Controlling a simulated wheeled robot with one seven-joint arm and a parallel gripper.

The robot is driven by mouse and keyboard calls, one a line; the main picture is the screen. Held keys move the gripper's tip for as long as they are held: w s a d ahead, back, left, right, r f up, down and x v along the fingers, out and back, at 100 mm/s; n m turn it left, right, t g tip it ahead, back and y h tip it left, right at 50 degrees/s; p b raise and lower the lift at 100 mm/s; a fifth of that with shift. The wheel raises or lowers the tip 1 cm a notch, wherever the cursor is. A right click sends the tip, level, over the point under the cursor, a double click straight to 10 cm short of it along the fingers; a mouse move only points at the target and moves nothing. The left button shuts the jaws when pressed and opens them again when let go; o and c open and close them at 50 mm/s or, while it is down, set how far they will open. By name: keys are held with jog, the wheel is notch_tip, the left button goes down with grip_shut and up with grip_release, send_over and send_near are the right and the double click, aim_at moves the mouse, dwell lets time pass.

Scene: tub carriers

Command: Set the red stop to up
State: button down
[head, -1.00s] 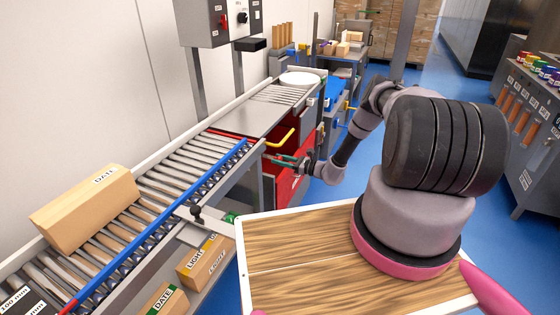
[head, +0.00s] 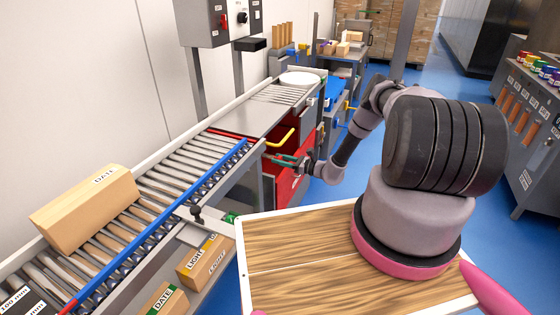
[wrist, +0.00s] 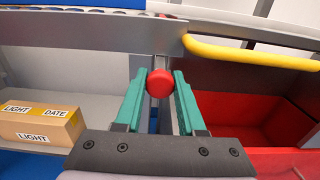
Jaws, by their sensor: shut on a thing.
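In the wrist view, a round red knob (wrist: 160,83) sits between the two green fingertips of my gripper (wrist: 160,91). My gripper is shut on this knob, in front of a grey upright post under the conveyor's edge. In the head view my gripper (head: 284,161) is at the near side of the conveyor, and the knob is too small to make out there. A thin red strip (head: 228,135) runs across the conveyor where the rollers meet the grey plate. I cannot tell how it connects to the knob.
A yellow handle (wrist: 250,53) and an open red bin (wrist: 240,121) are right of my gripper. A labelled carton (wrist: 41,124) lies on a shelf to the left. On the rollers in the head view lies a long cardboard box (head: 85,209), left of the red strip.

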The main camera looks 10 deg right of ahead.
notch_tip(320, 180, up, 5)
jog(key=shift+w+r, duration=0.1)
jog(key=shift+r, duration=0.05)
jog(key=c, duration=0.5)
grip_release()
jog(key=shift+r, duration=0.15)
jog(key=v, duration=1.1)
